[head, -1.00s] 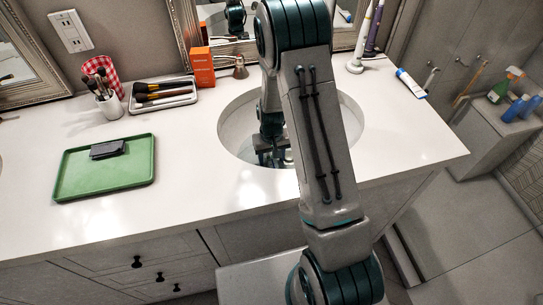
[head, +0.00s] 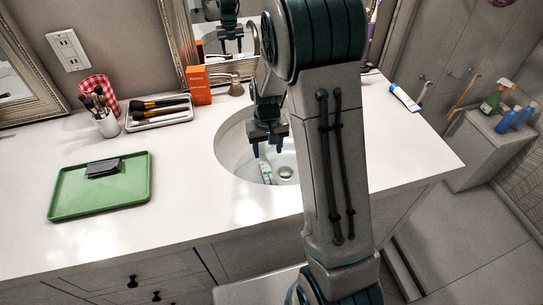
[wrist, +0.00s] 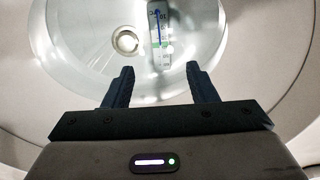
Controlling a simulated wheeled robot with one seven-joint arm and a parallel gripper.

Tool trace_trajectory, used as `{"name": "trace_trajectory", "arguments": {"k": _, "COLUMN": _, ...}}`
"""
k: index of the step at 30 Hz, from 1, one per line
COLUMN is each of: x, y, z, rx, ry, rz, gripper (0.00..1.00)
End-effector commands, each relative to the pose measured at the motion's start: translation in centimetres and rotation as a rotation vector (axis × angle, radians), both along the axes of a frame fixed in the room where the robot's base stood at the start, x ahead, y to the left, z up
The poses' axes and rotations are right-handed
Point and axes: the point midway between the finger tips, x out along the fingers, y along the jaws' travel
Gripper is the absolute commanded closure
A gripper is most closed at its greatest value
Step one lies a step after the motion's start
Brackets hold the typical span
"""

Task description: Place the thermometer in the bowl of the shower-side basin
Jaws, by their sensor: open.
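The thermometer (head: 265,172) lies in the bowl of the white basin (head: 233,156), left of the drain in the head view. In the wrist view the thermometer (wrist: 159,25) shows as a pale strip with a blue line and a green band, beside the drain (wrist: 126,41). My gripper (head: 268,153) is above the bowl with its fingers pointing down. In the wrist view its two fingers (wrist: 161,84) are spread apart with nothing between them. The thermometer is apart from the fingers. My arm hides the right part of the basin in the head view.
A green tray (head: 75,206) with a dark item (head: 103,168) lies on the left counter. A brush tray (head: 135,126), a cup of brushes (head: 107,124) and an orange box (head: 196,85) stand along the back. A tube (head: 405,98) lies to the right.

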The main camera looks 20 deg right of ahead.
Motion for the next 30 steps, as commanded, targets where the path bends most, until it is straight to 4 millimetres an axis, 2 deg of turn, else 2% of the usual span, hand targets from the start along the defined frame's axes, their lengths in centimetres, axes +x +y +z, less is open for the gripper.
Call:
{"name": "trace_trajectory", "arguments": {"k": 5, "x": -1.6, "y": 0.1, "z": 3.5, "rx": 0.009, "ry": -0.032, "rz": -0.003, "gripper": 0.48}}
{"name": "trace_trajectory", "arguments": {"k": 8, "x": -3.5, "y": 0.2, "z": 6.4, "rx": 0.016, "ry": -0.060, "rz": -0.006, "gripper": 0.48}}
{"name": "trace_trajectory", "arguments": {"k": 12, "x": -6.8, "y": 0.2, "z": 10.1, "rx": 0.021, "ry": -0.101, "rz": -0.009, "gripper": 0.48}}
{"name": "trace_trajectory", "arguments": {"k": 18, "x": -12.0, "y": 0.2, "z": 14.1, "rx": 0.021, "ry": -0.158, "rz": -0.011, "gripper": 0.48}}
{"name": "trace_trajectory", "arguments": {"k": 24, "x": -17.0, "y": 0.1, "z": 16.4, "rx": 0.011, "ry": -0.213, "rz": -0.015, "gripper": 0.48}}
{"name": "trace_trajectory", "arguments": {"k": 30, "x": -19.9, "y": 0.1, "z": 17.1, "rx": 0.001, "ry": -0.242, "rz": -0.017, "gripper": 0.48}}
